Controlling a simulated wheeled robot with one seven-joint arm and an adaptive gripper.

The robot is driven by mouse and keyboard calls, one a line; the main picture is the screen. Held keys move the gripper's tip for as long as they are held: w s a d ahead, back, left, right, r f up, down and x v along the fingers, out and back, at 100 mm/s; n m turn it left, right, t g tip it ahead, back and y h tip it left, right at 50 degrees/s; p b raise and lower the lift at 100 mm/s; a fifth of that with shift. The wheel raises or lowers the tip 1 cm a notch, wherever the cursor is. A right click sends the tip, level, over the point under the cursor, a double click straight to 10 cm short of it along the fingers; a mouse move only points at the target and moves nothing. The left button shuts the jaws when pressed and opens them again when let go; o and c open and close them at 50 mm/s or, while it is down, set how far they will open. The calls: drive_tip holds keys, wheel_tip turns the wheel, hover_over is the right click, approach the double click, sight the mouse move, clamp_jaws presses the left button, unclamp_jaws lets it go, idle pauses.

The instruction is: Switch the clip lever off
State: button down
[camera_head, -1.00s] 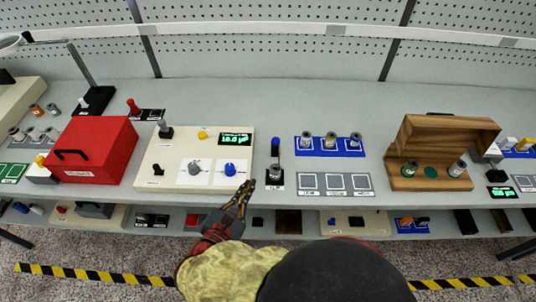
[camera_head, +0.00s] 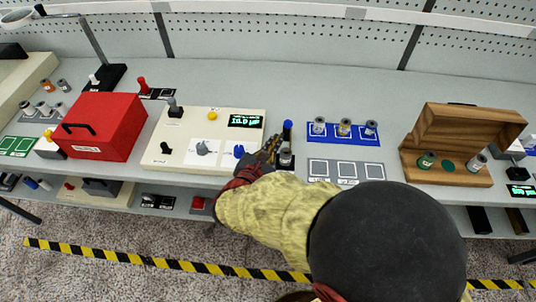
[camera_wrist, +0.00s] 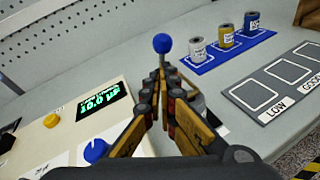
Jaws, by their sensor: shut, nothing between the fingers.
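The clip lever (camera_head: 287,128) has a blue knob on a short stem and stands right of the cream control panel. In the wrist view its blue ball (camera_wrist: 162,44) shows just beyond my fingertips, with its stem between or behind them. My gripper (camera_head: 272,146) is shut and empty, close to the lever on its near left side; I cannot tell whether it touches. The gripper also shows in the wrist view (camera_wrist: 160,75). A grey spool (camera_head: 286,157) sits at the lever's base, partly hidden by my fingers in the wrist view.
The cream panel (camera_head: 185,160) with knobs and a green display (camera_head: 244,121) is at left, beside a red box (camera_head: 104,125). A blue mat (camera_head: 345,141) with three spools and a grey labelled mat (camera_head: 330,168) lie right. A wooden box (camera_head: 420,168) stands further right.

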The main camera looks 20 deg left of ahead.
drive_tip(key=shift+w+d+r, duration=0.2)
drive_tip(key=shift+w+r, duration=0.1)
drive_tip(key=shift+w, duration=0.2)
drive_tip(key=shift+w+r+g+p, duration=0.15)
drive_tip(key=shift+r+g+p, duration=0.15)
drive_tip(key=shift+p, duration=0.6)
drive_tip(key=shift+w+a+r+g+p, duration=0.15)
drive_tip(key=shift+r+g+p, duration=0.4)
drive_tip(key=shift+p, duration=1.1)
drive_tip(key=w+a+r+n+g+p, duration=0.1)
drive_tip(key=w+g+p, duration=0.3)
drive_tip(key=p, duration=1.2)
drive_tip(key=w+a+r+n+g+h+p, duration=0.1)
drive_tip(key=w+g+p, duration=0.4)
drive_tip(key=p, duration=1.2)
drive_tip(key=shift+w+a+r, duration=0.15)
drive_tip(key=shift+w+r, duration=0.35)
drive_tip(key=shift+r, duration=0.25)
drive_tip(key=shift+w, duration=0.25)
